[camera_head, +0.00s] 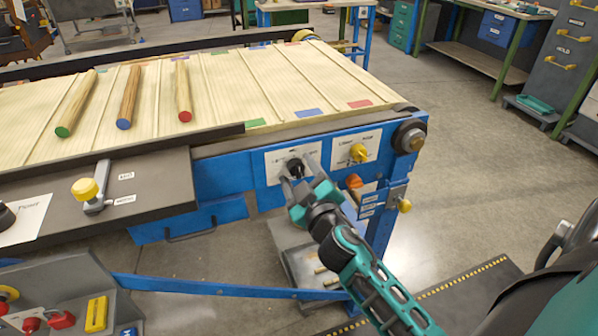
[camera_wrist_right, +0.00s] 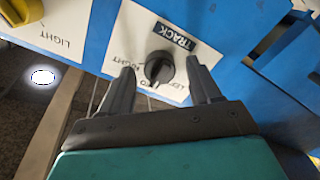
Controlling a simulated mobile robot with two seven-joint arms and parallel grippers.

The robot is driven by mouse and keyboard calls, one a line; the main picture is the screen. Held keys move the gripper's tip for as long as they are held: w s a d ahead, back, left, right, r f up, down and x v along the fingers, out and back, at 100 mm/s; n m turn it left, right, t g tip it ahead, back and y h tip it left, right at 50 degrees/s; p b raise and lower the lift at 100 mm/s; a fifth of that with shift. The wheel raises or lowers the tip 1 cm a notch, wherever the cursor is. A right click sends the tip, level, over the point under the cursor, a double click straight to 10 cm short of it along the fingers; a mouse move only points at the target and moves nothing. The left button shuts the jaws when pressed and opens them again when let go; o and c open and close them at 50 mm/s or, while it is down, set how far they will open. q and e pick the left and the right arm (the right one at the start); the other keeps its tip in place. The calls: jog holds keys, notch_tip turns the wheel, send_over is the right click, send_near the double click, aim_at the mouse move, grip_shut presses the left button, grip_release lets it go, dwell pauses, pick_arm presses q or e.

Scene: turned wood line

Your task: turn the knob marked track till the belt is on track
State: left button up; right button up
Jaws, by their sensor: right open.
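The black knob (camera_wrist_right: 159,68) marked TRACK (camera_wrist_right: 174,36) sits on a white plate on the blue conveyor frame. The knob also shows in the head view (camera_head: 295,168). My right gripper (camera_wrist_right: 162,65) is open, with one finger on each side of the knob and a visible gap on both sides. In the head view my right gripper (camera_head: 301,174) reaches up to the plate from below. The cream belt (camera_head: 235,90) carries three wooden rods with green, blue and red ends. Whether the belt runs centred is hard to tell. My left gripper is out of view.
A yellow knob (camera_head: 358,152) marked LIGHT is on the plate right of the track knob. An orange knob (camera_head: 354,181) is just below. A dark ledge with a yellow-topped lever (camera_head: 86,189) juts out at left. Open floor lies at right.

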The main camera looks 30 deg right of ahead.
jog(key=shift+c, duration=0.2)
jog(key=shift+c, duration=0.8)
jog(key=c, duration=0.8)
jog(key=shift+c, duration=0.2)
jog(key=shift+n, duration=0.3)
jog(key=n, duration=0.5)
jog(key=shift+n+p, duration=0.3)
jog(key=n, duration=0.4)
jog(key=shift+n, duration=0.8)
jog(key=shift+p, duration=0.3)
